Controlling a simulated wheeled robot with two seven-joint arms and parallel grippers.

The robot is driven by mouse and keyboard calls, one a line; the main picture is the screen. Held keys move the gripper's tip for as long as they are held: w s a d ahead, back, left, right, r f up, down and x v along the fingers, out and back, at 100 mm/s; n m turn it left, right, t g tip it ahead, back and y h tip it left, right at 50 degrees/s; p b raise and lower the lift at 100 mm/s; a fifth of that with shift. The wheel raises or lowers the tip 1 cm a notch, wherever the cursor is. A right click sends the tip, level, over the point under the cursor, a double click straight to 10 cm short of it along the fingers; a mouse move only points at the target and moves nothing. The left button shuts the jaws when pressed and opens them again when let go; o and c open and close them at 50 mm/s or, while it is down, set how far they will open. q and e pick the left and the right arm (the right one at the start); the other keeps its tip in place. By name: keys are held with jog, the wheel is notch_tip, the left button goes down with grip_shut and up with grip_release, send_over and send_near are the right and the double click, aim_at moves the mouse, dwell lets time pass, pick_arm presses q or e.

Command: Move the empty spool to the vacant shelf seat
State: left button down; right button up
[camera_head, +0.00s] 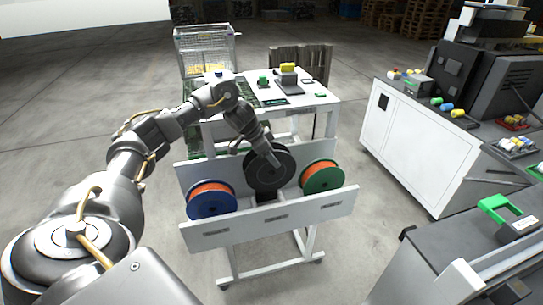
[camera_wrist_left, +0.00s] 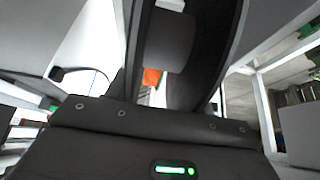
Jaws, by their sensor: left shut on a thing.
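A black spool (camera_head: 262,172) with no filament showing stands upright at the middle of a white shelf rack (camera_head: 275,222). My left gripper (camera_head: 272,160) reaches it from above and is shut on it. In the left wrist view the black spool (camera_wrist_left: 222,60) fills the top middle, close in front of the gripper (camera_wrist_left: 165,110). A blue spool with orange filament (camera_head: 211,199) sits to its left on the rack. A green spool with orange filament (camera_head: 322,177) sits to its right. Whether the black spool touches its seat is hard to tell. My right gripper is not in view.
A white table (camera_head: 310,98) with small parts stands behind the rack. A wire cage (camera_head: 207,50) stands at the back left. White and grey machine cabinets (camera_head: 420,140) stand to the right. Open floor lies between the rack and the cabinets.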

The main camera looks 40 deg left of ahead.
aim_at(271, 181)
pick_arm(q)
notch_tip(271, 181, down, 5)
jog(key=b, duration=0.5)
notch_tip(271, 181, down, 2)
jog(key=shift+f+b, duration=0.2)
jog(key=shift+b, duration=1.05)
jog(key=shift+f, duration=0.25)
notch_tip(271, 181, down, 2)
jog(key=shift+f+b, duration=0.2)
jog(key=shift+b, duration=0.1)
jog(key=shift+f, duration=0.5)
jog(key=c, duration=0.6)
grip_release()
jog(key=shift+o, duration=0.6)
jog(key=shift+f, duration=0.1)
